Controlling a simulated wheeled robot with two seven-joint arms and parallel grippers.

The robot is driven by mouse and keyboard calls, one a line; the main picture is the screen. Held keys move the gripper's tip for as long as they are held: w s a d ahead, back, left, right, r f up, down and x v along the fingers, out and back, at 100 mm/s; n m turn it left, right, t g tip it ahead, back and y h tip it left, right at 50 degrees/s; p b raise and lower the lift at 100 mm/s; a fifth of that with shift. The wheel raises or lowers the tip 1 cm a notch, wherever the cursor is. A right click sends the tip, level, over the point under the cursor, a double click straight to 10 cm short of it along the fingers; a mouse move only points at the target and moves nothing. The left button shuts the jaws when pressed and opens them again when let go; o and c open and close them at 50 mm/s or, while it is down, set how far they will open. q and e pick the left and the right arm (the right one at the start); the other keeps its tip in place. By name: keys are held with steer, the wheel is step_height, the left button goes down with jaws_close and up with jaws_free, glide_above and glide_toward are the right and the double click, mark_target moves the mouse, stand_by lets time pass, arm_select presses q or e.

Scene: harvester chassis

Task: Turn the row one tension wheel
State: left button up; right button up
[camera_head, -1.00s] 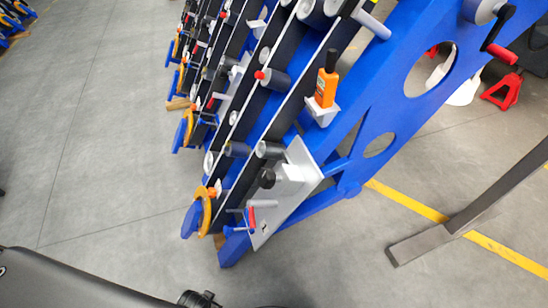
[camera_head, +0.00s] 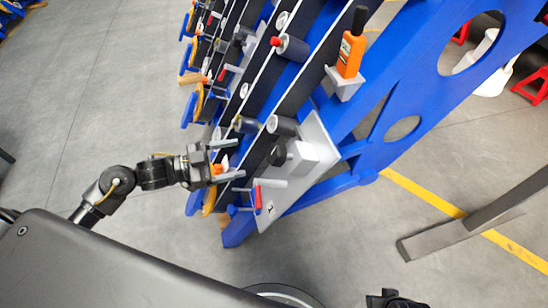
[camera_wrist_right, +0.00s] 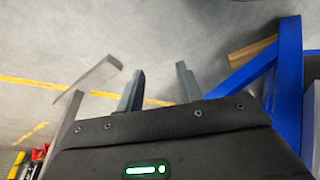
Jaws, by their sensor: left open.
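The harvester chassis is a blue frame (camera_head: 375,115) with slanted dark rows. At its lower end is a light plate (camera_head: 317,135) with a grey block, a round black knob (camera_head: 278,155) and a red-handled lever (camera_head: 258,198). I cannot tell for certain which part is the row one tension wheel; the black knob is the most wheel-like. My left gripper (camera_head: 240,158) is open and empty, left of the knob and apart from it, its fingers pointing right. My right gripper (camera_wrist_right: 160,72) is open with nothing between its fingers in the right wrist view.
An orange bottle-like item (camera_head: 351,55) sits on a bracket above the plate. Orange and blue rounded row ends (camera_head: 209,200) lie below my left gripper. Floor at left is free.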

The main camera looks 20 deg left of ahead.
mark_target(269, 156)
arm_select(q)
steer(key=shift+g+h, duration=0.5)
steer(key=shift+h, duration=0.1)
steer(key=x, duration=0.3)
steer(key=s+r+x, duration=0.1)
steer(key=x, duration=0.3)
steer(key=d+x, duration=0.1)
steer(key=x, duration=0.3)
steer(key=shift+s+r, duration=0.25)
steer(key=shift+s, duration=0.15)
arm_select(e)
steer(key=shift+r, duration=0.65)
steer(key=shift+s, duration=0.1)
arm_select(q)
steer(key=c, duration=1)
arm_select(e)
steer(key=shift+f, duration=0.1)
arm_select(q)
steer(key=shift+m, duration=0.6)
arm_select(e)
steer(key=shift+s, duration=0.1)
